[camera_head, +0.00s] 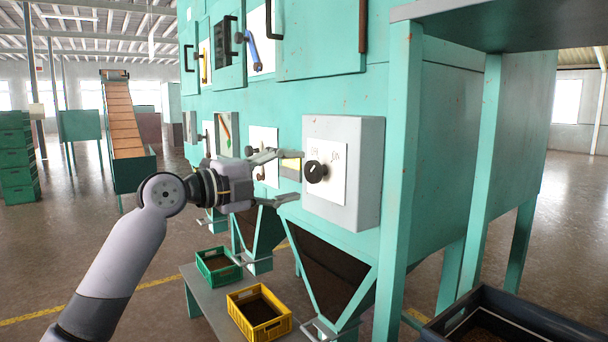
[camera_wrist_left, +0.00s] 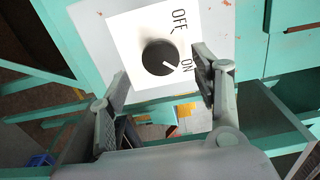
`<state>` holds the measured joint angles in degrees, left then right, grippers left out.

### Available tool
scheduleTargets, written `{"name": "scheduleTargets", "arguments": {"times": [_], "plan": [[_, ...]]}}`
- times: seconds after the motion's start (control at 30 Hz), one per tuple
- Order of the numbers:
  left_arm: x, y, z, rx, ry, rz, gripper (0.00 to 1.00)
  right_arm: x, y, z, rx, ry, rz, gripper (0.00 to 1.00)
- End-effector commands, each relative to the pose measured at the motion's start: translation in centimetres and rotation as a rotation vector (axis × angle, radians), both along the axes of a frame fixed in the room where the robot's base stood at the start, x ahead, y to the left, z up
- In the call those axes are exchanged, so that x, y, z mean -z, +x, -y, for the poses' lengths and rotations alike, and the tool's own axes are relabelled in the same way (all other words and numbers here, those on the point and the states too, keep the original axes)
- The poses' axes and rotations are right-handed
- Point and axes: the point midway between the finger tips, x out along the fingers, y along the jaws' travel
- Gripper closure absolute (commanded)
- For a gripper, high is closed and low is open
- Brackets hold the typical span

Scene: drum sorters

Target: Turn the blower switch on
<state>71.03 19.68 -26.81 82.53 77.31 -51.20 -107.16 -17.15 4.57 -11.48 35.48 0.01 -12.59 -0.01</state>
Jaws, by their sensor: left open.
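The blower switch is a round black knob (camera_head: 316,172) on a white plate (camera_head: 338,181) marked OFF and ON, on the front of a grey box (camera_head: 364,175). My left gripper (camera_head: 284,177) is open, just left of the knob in the head view, with its fingers toward the plate. In the left wrist view the knob (camera_wrist_left: 159,57) shows between the open fingertips (camera_wrist_left: 162,67), with no clear contact. The knob's white mark points toward the ON label. My right gripper is out of view.
The box is fixed to a large teal machine (camera_head: 440,140) with legs and hoppers (camera_head: 335,270). Below stand a yellow crate (camera_head: 260,309) and a green crate (camera_head: 218,265) on a low bench. A dark bin (camera_head: 500,318) is at the lower right.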

Motion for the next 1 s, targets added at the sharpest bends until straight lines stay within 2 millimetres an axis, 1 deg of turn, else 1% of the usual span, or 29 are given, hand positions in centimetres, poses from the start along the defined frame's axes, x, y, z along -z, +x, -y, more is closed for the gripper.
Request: {"name": "scheduleTargets", "arguments": {"times": [0.03,0.1,0.23,0.33,0.5,0.8,0.87,0.9,0.97,1.0], "plan": [[0.1,-0.7,-1.1,-0.003,0.003,0.003,0.41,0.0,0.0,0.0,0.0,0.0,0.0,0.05],[0.1,-1.6,-2.3,-0.002,0.002,0.001,0.41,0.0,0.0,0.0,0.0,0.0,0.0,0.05],[0.1,-3.0,-4.2,-0.002,0.003,0.0,0.41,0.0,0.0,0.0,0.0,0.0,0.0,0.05],[0.1,-3.7,-5.2,-0.001,0.003,0.0,0.41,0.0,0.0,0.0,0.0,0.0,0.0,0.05],[0.0,-4.3,-5.9,0.0,0.001,0.0,0.41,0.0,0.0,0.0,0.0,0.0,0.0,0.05],[0.1,-4.3,-5.9,-0.001,0.0,-0.003,0.41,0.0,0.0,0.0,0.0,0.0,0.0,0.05],[0.7,-3.8,-6.1,-0.01,-0.008,-0.021,0.41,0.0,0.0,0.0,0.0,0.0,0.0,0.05],[1.5,-3.2,-6.3,-0.022,-0.02,-0.045,0.41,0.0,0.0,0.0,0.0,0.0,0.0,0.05],[3.4,-1.8,-6.7,-0.052,-0.048,-0.101,0.41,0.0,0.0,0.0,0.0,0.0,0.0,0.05],[5.2,-0.6,-7.2,-0.08,-0.075,-0.153,0.41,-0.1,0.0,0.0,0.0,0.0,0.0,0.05]]}}
